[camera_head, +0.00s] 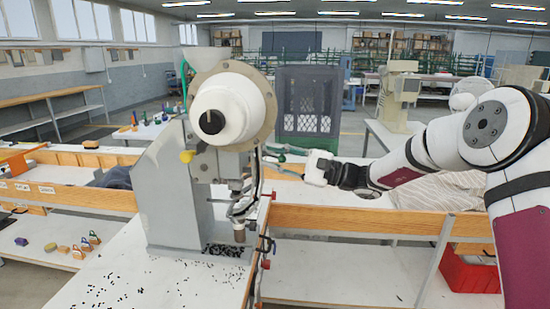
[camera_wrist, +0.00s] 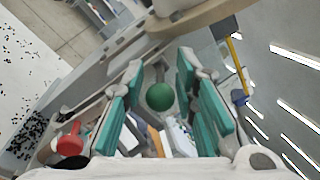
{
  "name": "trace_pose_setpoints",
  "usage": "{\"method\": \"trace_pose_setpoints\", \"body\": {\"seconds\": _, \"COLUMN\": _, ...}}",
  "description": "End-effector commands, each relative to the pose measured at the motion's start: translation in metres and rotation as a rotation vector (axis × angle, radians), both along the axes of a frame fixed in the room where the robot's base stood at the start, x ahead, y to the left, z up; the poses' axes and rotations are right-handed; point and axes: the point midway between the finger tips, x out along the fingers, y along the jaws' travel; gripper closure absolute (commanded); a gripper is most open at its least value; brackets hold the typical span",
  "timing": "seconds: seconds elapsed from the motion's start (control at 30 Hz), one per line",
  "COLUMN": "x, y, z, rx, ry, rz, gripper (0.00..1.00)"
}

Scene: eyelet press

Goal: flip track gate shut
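The grey eyelet press (camera_head: 170,190) stands on the white bench in the head view, with a large white wheel on its front. My gripper (camera_head: 274,159) reaches in from the right beside the press head. In the wrist view my gripper (camera_wrist: 158,88) is open, its teal pads spread apart. A green ball knob (camera_wrist: 160,97) shows between the pads, with a visible gap on each side; I cannot tell its depth. A red knob (camera_wrist: 70,143) lies lower left, outside the fingers. I cannot pick out the track gate for certain, nor its position.
Small dark eyelets (camera_head: 228,249) are scattered on the bench around the press base. A wooden-edged bench (camera_head: 360,219) runs beneath my arm. A red bin (camera_head: 468,272) stands at lower right.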

Motion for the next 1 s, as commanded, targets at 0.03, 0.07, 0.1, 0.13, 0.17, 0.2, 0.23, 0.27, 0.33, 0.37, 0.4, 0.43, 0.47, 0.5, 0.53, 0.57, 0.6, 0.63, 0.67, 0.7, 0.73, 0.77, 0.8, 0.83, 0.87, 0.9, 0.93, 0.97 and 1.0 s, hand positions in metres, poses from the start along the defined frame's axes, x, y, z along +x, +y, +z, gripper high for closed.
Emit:
{"method": "trace_pose_setpoints", "body": {"seconds": 0.03, "x": 0.000, "y": -0.001, "z": 0.000, "rx": 0.000, "ry": 0.000, "rz": 0.000, "gripper": 0.73}}
{"method": "trace_pose_setpoints", "body": {"seconds": 0.07, "x": 0.000, "y": -0.002, "z": 0.000, "rx": -0.001, "ry": 0.000, "rz": -0.001, "gripper": 0.73}}
{"method": "trace_pose_setpoints", "body": {"seconds": 0.1, "x": 0.000, "y": -0.005, "z": -0.001, "rx": 0.000, "ry": 0.000, "rz": -0.001, "gripper": 0.73}}
{"method": "trace_pose_setpoints", "body": {"seconds": 0.13, "x": 0.000, "y": -0.008, "z": -0.001, "rx": 0.000, "ry": 0.000, "rz": -0.002, "gripper": 0.73}}
{"method": "trace_pose_setpoints", "body": {"seconds": 0.17, "x": 0.000, "y": -0.011, "z": -0.002, "rx": 0.000, "ry": 0.000, "rz": -0.003, "gripper": 0.73}}
{"method": "trace_pose_setpoints", "body": {"seconds": 0.2, "x": -0.001, "y": -0.016, "z": -0.003, "rx": 0.001, "ry": 0.000, "rz": -0.003, "gripper": 0.73}}
{"method": "trace_pose_setpoints", "body": {"seconds": 0.23, "x": -0.002, "y": -0.021, "z": -0.004, "rx": 0.000, "ry": 0.001, "rz": -0.004, "gripper": 0.73}}
{"method": "trace_pose_setpoints", "body": {"seconds": 0.27, "x": -0.002, "y": -0.026, "z": -0.005, "rx": 0.000, "ry": 0.001, "rz": -0.004, "gripper": 0.73}}
{"method": "trace_pose_setpoints", "body": {"seconds": 0.33, "x": -0.004, "y": -0.040, "z": -0.008, "rx": 0.000, "ry": 0.001, "rz": -0.004, "gripper": 0.73}}
{"method": "trace_pose_setpoints", "body": {"seconds": 0.37, "x": -0.005, "y": -0.046, "z": -0.009, "rx": 0.000, "ry": 0.001, "rz": -0.005, "gripper": 0.73}}
{"method": "trace_pose_setpoints", "body": {"seconds": 0.4, "x": -0.006, "y": -0.054, "z": -0.011, "rx": -0.001, "ry": 0.001, "rz": -0.004, "gripper": 0.73}}
{"method": "trace_pose_setpoints", "body": {"seconds": 0.43, "x": -0.007, "y": -0.060, "z": -0.012, "rx": -0.001, "ry": 0.001, "rz": -0.004, "gripper": 0.73}}
{"method": "trace_pose_setpoints", "body": {"seconds": 0.47, "x": -0.008, "y": -0.067, "z": -0.013, "rx": 0.001, "ry": 0.001, "rz": -0.004, "gripper": 0.73}}
{"method": "trace_pose_setpoints", "body": {"seconds": 0.5, "x": -0.009, "y": -0.074, "z": -0.015, "rx": 0.001, "ry": 0.001, "rz": -0.004, "gripper": 0.73}}
{"method": "trace_pose_setpoints", "body": {"seconds": 0.53, "x": -0.009, "y": -0.080, "z": -0.016, "rx": 0.000, "ry": 0.001, "rz": -0.004, "gripper": 0.73}}
{"method": "trace_pose_setpoints", "body": {"seconds": 0.57, "x": -0.010, "y": -0.085, "z": -0.017, "rx": 0.000, "ry": 0.001, "rz": -0.004, "gripper": 0.73}}
{"method": "trace_pose_setpoints", "body": {"seconds": 0.6, "x": -0.011, "y": -0.091, "z": -0.018, "rx": 0.001, "ry": 0.000, "rz": -0.003, "gripper": 0.73}}
{"method": "trace_pose_setpoints", "body": {"seconds": 0.63, "x": -0.012, "y": -0.095, "z": -0.019, "rx": 0.001, "ry": 0.001, "rz": -0.003, "gripper": 0.73}}
{"method": "trace_pose_setpoints", "body": {"seconds": 0.67, "x": -0.012, "y": -0.099, "z": -0.020, "rx": 0.001, "ry": 0.001, "rz": -0.003, "gripper": 0.73}}
{"method": "trace_pose_setpoints", "body": {"seconds": 0.7, "x": -0.013, "y": -0.104, "z": -0.021, "rx": 0.000, "ry": 0.000, "rz": -0.002, "gripper": 0.73}}
{"method": "trace_pose_setpoints", "body": {"seconds": 0.73, "x": -0.013, "y": -0.107, "z": -0.022, "rx": 0.000, "ry": 0.001, "rz": -0.001, "gripper": 0.73}}
{"method": "trace_pose_setpoints", "body": {"seconds": 0.77, "x": -0.014, "y": -0.109, "z": -0.022, "rx": 0.000, "ry": 0.001, "rz": -0.001, "gripper": 0.73}}
{"method": "trace_pose_setpoints", "body": {"seconds": 0.8, "x": -0.014, "y": -0.112, "z": -0.023, "rx": 0.002, "ry": 0.001, "rz": -0.001, "gripper": 0.73}}
{"method": "trace_pose_setpoints", "body": {"seconds": 0.83, "x": -0.015, "y": -0.114, "z": -0.023, "rx": 0.001, "ry": 0.001, "rz": 0.000, "gripper": 0.73}}
{"method": "trace_pose_setpoints", "body": {"seconds": 0.87, "x": -0.015, "y": -0.115, "z": -0.023, "rx": 0.001, "ry": 0.000, "rz": -0.001, "gripper": 0.73}}
{"method": "trace_pose_setpoints", "body": {"seconds": 0.9, "x": -0.015, "y": -0.116, "z": -0.024, "rx": 0.001, "ry": 0.000, "rz": -0.001, "gripper": 0.73}}
{"method": "trace_pose_setpoints", "body": {"seconds": 0.93, "x": -0.015, "y": -0.117, "z": -0.024, "rx": 0.001, "ry": 0.000, "rz": -0.001, "gripper": 0.73}}
{"method": "trace_pose_setpoints", "body": {"seconds": 0.97, "x": -0.015, "y": -0.117, "z": -0.024, "rx": 0.000, "ry": 0.000, "rz": 0.000, "gripper": 0.73}}
{"method": "trace_pose_setpoints", "body": {"seconds": 1.0, "x": -0.015, "y": -0.117, "z": -0.024, "rx": 0.000, "ry": 0.000, "rz": 0.000, "gripper": 0.73}}
